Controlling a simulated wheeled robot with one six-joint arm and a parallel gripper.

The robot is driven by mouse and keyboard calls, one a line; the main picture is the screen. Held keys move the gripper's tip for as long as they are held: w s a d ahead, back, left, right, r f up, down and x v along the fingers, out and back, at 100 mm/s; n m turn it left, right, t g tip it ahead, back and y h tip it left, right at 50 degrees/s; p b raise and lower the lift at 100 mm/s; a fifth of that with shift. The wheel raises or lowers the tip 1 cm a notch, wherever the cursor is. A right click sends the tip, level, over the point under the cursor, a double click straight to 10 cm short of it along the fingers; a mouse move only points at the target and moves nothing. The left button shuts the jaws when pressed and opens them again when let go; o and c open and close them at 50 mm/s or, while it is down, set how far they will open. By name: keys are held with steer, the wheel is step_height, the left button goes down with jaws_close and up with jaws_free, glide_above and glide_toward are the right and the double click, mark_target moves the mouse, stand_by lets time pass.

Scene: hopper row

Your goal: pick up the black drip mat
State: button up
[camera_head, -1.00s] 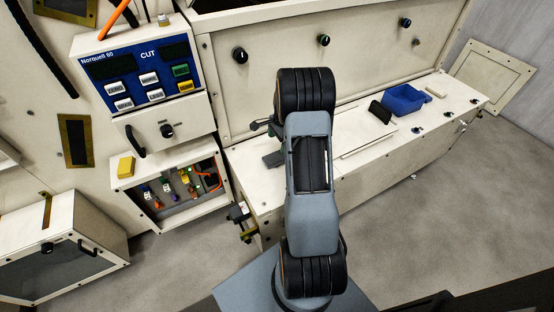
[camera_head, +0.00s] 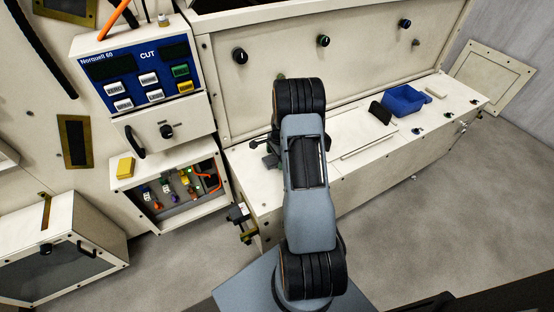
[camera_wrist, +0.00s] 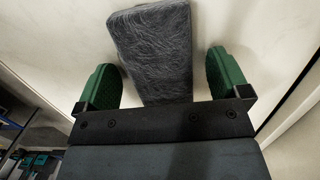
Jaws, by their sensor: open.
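A dark grey-black slab with a streaky surface, which looks like the black drip mat (camera_wrist: 152,50), lies on the pale surface in the wrist view. My gripper (camera_wrist: 161,62) is open, with one green finger on each side of the slab's near part. A gap shows between each finger and the slab. The slab's near end is hidden behind the gripper's dark crossbar. In the head view, my arm covers much of the bench's left part, and I cannot make out the mat clearly there.
A black block (camera_head: 380,112), a blue bin (camera_head: 404,101) and a pale bar (camera_head: 436,91) are farther right on the white bench (camera_head: 360,165). Knobs (camera_head: 323,41) line the panel behind. A control box (camera_head: 140,75) and an open cable compartment (camera_head: 178,190) are at left.

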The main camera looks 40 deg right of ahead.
steer(key=c, duration=1)
steer(key=shift+r, duration=0.1)
